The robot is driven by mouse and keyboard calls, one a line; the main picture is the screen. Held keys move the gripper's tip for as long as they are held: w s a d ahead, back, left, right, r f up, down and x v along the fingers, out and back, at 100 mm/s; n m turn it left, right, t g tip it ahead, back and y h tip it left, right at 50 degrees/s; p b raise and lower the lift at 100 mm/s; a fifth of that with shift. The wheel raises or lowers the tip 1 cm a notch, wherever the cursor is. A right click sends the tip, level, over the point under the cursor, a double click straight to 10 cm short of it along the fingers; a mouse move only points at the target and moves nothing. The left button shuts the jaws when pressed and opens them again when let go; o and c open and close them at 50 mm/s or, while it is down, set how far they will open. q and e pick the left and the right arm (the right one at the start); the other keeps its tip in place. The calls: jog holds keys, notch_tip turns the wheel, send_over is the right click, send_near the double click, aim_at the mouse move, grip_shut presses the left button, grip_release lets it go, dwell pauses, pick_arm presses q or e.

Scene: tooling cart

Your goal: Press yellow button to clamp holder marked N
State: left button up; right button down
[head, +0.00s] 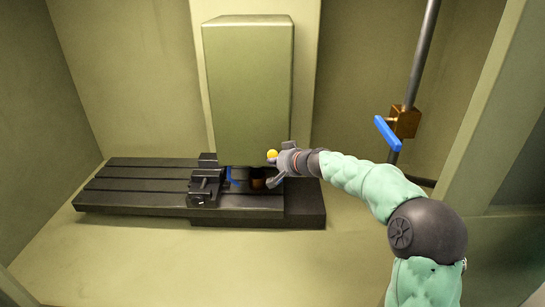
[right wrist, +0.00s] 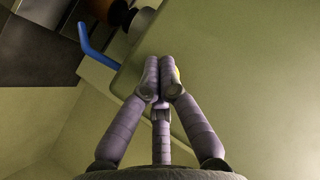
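The yellow button (head: 272,154) is a small round knob low on the front of the tall pale green machine head (head: 247,85). In the right wrist view a sliver of yellow (right wrist: 177,75) shows just behind my fingertips. My right gripper (head: 280,165) is beside the button, very close to it; I cannot tell whether it touches. In the right wrist view its fingertips (right wrist: 159,80) lie together with nothing between them. A brown and dark cylindrical piece (head: 258,180) sits under the machine head, partly hidden by my gripper. No N mark is readable. My left gripper is out of view.
A black slotted table (head: 135,187) with a dark vise (head: 205,182) lies below the machine head. A blue lever (right wrist: 97,50) is near the brown piece. A pipe with a brass valve and blue handle (head: 387,133) stands at the right. The left floor is clear.

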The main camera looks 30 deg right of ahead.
dwell(0.7)
jog(key=shift+w+d, duration=0.25)
jog(key=shift+w, duration=0.1)
jog(key=shift+w+d, duration=0.2)
jog(key=shift+w, duration=0.15)
dwell(0.8)
jog(key=shift+s+a, duration=0.1)
jog(key=shift+s, duration=0.05)
jog(key=shift+s+a+b, duration=0.35)
jog(key=shift+s+b, duration=0.2)
jog(key=shift+b, duration=0.05)
jog(key=shift+s, duration=0.1)
jog(key=shift+s+a+b, duration=0.35)
jog(key=shift+s+a, duration=0.1)
jog(key=shift+s, duration=0.25)
jog(key=shift+s+a+b, duration=0.35)
jog(key=shift+s+a, duration=0.05)
jog(key=shift+s, duration=0.25)
jog(key=shift+s+a+b, duration=0.35)
jog(key=shift+s+a, duration=0.1)
jog(key=shift+s, duration=0.25)
